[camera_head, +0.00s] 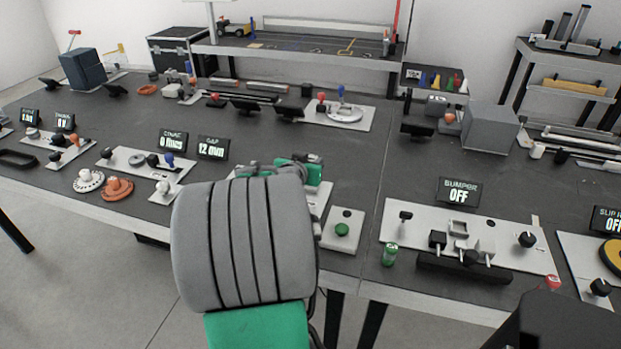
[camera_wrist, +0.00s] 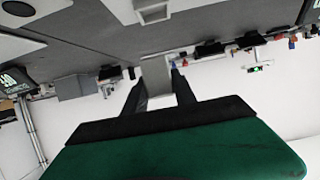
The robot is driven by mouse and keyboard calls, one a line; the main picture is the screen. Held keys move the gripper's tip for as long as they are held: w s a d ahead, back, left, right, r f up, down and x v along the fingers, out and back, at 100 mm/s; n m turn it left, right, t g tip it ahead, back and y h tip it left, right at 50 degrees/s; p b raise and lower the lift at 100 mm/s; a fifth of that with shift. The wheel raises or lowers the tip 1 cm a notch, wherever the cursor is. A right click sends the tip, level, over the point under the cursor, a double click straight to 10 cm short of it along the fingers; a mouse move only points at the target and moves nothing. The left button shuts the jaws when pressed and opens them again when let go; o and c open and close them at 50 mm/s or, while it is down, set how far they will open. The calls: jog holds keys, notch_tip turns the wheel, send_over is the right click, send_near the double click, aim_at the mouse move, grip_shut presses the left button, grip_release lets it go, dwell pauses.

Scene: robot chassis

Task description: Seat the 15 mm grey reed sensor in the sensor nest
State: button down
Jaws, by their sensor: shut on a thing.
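In the wrist view, my gripper (camera_wrist: 158,80) has its two dark fingers closed on a light grey block between them. This looks like the grey reed sensor (camera_wrist: 156,69), though its size cannot be read. A pale box-shaped holder with an opening (camera_wrist: 152,11) shows beyond it at the top edge, apart from the held block; I cannot tell for sure whether it is the sensor nest. In the head view, my grey arm hides my fingers and the held block. The bumper plate (camera_head: 405,232) carries a small square frame (camera_head: 458,228) and a box-like block (camera_head: 485,246).
A BUMPER display (camera_head: 459,192) reads OFF behind that plate. A green can (camera_head: 390,255) stands to its left and a green button box (camera_head: 342,230) beyond that. A large grey box (camera_head: 490,129) stands farther back. Bare dark table lies between the stations.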

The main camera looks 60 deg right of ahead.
send_over(310, 188)
jog(key=f, duration=0.5)
jog(key=shift+d+f, duration=0.2)
jog(key=shift+f, duration=0.05)
notch_tip(310, 188, down, 3)
jog(key=shift+r, duration=0.1)
jog(key=shift+a+f, duration=0.1)
jog(key=shift+f, duration=0.25)
jog(key=c, duration=1.3)
grip_release()
jog(key=shift+f, duration=0.1)
jog(key=shift+o, duration=1.4)
jog(key=shift+r, duration=0.2)
